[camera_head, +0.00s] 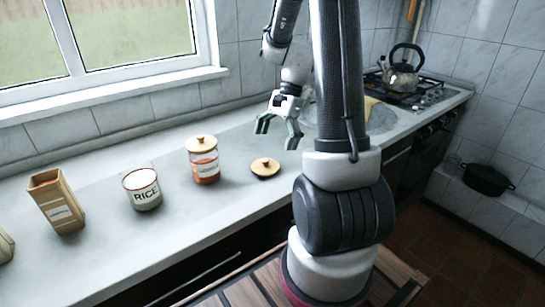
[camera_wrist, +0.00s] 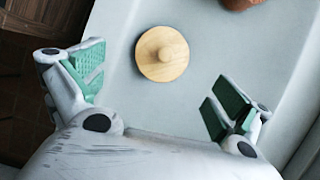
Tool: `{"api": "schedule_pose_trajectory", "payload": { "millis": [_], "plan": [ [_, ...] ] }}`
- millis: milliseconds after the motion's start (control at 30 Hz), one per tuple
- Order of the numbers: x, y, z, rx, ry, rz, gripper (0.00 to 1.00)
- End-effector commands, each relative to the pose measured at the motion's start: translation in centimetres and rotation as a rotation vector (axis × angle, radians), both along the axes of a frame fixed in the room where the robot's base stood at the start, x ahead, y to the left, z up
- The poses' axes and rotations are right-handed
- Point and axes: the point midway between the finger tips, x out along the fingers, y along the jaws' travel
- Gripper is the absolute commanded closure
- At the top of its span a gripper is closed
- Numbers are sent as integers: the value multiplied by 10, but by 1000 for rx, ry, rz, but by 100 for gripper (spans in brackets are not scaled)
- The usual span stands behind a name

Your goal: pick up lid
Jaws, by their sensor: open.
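A round wooden lid (camera_head: 265,167) with a knob on top lies flat on the grey counter, right of a glass jar. It also shows in the wrist view (camera_wrist: 162,54), ahead of and between my fingers. My gripper (camera_head: 278,130) is open and empty, above the counter behind and a little right of the lid in the head view. Its green finger pads (camera_wrist: 160,88) are spread wide in the wrist view, apart from the lid. The glass jar (camera_head: 203,168) with orange contents has a wooden lid of its own on top.
A kettle (camera_head: 402,75) sits on the stove at the back right. A black pot (camera_head: 486,180) stands at right. The counter around the loose lid is clear.

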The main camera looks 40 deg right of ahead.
Motion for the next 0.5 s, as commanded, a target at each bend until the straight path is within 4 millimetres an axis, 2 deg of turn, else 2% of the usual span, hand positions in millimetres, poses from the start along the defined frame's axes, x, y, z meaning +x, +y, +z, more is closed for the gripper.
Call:
{"api": "schedule_pose_trajectory", "payload": {
  "millis": [267, 500],
  "plan": [
    [3, 4, 0, 9, 43, -135, 0],
    [2, 15, -25, 9, 49, -145, 0]
  ]
}}
